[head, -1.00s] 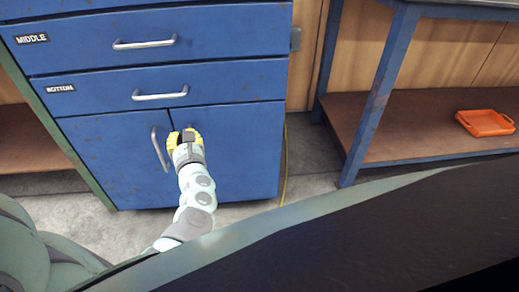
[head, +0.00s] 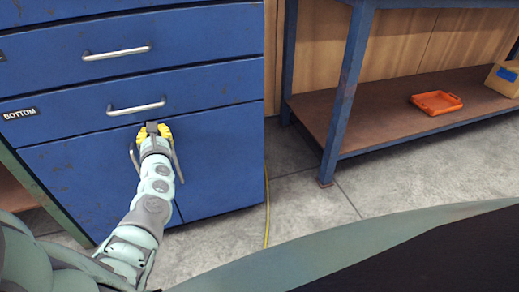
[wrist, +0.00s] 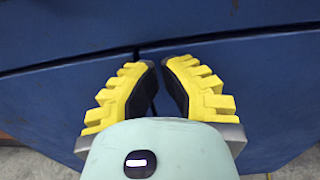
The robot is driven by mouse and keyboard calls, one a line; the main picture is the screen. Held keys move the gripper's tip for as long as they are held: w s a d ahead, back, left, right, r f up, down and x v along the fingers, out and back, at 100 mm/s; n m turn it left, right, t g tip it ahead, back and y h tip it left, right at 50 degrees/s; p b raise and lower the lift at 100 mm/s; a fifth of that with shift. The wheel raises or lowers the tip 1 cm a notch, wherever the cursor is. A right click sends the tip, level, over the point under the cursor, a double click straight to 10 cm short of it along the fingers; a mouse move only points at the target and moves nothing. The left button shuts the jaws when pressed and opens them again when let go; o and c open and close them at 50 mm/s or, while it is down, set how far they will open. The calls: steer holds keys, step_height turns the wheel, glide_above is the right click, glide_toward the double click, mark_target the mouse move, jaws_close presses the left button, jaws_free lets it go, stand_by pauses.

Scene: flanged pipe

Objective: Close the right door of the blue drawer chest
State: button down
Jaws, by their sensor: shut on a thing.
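The blue drawer chest (head: 225,55) fills the left of the head view. Its right door (head: 225,160) looks flush, or nearly so, with the left door (head: 75,165); a small gap cannot be ruled out. The right door's handle (head: 179,165) shows just right of my arm, and the left door's handle (head: 134,158) just left of it. My gripper (head: 152,127) is at the top of the doors near their seam, under the bottom drawer. In the wrist view its yellow fingers (wrist: 160,68) nearly meet. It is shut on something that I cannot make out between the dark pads.
The bottom drawer's handle (head: 137,107) is just above my gripper. A blue-legged workbench (head: 345,95) stands to the right, with an orange tray (head: 436,102) and a cardboard box (head: 503,80) on its lower shelf. A yellow cable (head: 267,210) runs along the floor. Open floor lies between chest and bench.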

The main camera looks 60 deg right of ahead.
steer(key=shift+w+d+f+g+h+b, duration=0.1)
steer(key=shift+d+g+h+b, duration=0.25)
steer(key=shift+d, duration=0.35)
steer(key=shift+a, duration=0.1)
steer(key=v, duration=1.2)
steer(key=shift+f, duration=0.1)
